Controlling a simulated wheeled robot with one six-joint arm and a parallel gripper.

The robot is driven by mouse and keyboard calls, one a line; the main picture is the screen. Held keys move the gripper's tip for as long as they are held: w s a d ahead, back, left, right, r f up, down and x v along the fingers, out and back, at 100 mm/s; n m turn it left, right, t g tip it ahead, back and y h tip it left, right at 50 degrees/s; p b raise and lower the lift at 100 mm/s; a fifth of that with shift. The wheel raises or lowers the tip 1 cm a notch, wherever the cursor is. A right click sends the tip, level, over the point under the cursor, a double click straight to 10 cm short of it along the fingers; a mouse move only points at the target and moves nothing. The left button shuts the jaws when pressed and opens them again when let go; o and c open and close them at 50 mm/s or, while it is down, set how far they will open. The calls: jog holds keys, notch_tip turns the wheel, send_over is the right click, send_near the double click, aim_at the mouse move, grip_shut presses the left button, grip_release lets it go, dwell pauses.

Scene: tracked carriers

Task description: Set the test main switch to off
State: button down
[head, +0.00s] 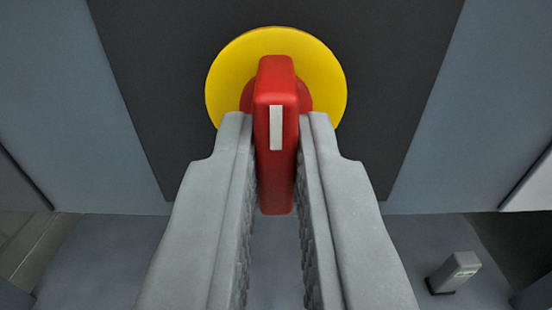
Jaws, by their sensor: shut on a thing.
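The main switch is a red rotary handle (276,175) on a round yellow plate (228,75), in the upper middle of the head view. The handle is a long grip with a white mark near its upper part, and it points straight up and down in the picture. My gripper (276,140) has one grey finger on each side of the handle and is shut on it. The yellow plate sits on a dark panel. No on or off lettering is visible.
The dark panel (390,90) is set on a blue-grey surface that spreads to both sides. The area around the handle is clear of other objects.

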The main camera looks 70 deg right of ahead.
jog(key=shift+f, duration=0.1)
jog(key=c, duration=1.5)
grip_release()
jog(key=shift+a, duration=0.1)
jog(key=v, duration=1.7)
jog(key=shift+a, duration=0.15)
